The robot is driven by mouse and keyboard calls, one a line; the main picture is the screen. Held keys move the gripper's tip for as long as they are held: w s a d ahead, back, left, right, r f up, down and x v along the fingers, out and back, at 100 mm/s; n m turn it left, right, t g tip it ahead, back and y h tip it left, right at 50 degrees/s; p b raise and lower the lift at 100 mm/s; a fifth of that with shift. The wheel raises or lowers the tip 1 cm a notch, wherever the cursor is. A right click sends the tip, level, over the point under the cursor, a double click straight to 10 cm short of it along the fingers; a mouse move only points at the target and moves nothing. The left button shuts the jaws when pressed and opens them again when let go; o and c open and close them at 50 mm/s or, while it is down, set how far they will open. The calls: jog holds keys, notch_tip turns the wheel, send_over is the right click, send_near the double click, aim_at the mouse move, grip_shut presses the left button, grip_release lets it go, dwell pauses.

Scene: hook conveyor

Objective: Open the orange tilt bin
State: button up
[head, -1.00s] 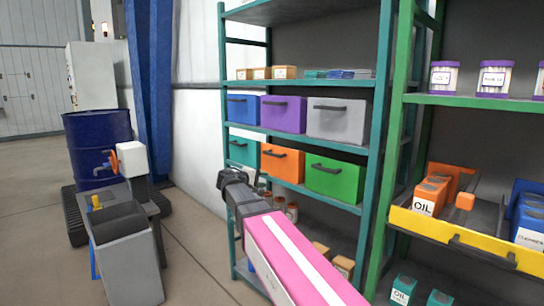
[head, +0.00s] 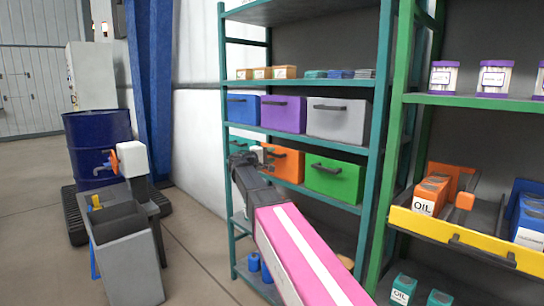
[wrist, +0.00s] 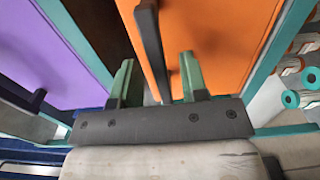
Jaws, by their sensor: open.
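The orange tilt bin (head: 287,162) sits on the lower bin shelf between a teal bin and a green bin, and it looks closed. In the wrist view its orange front (wrist: 222,45) fills the upper middle. Its dark bar handle (wrist: 151,42) runs down the picture between the two green fingers of my gripper (wrist: 157,72). The gripper is open, with one finger on each side of the handle; I cannot tell whether either touches it. In the head view my gripper (head: 254,156) is at the left side of the orange bin and covers part of it.
The green bin (head: 335,181) is right beside the orange one. Blue (head: 242,108), purple (head: 283,114) and grey (head: 340,120) bins stand on the shelf above. A green rack post (head: 395,140) and a yellow tray (head: 450,240) are to the right.

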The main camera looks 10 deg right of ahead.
jog(key=shift+w+d, duration=0.35)
jog(key=shift+d, duration=0.2)
grip_shut()
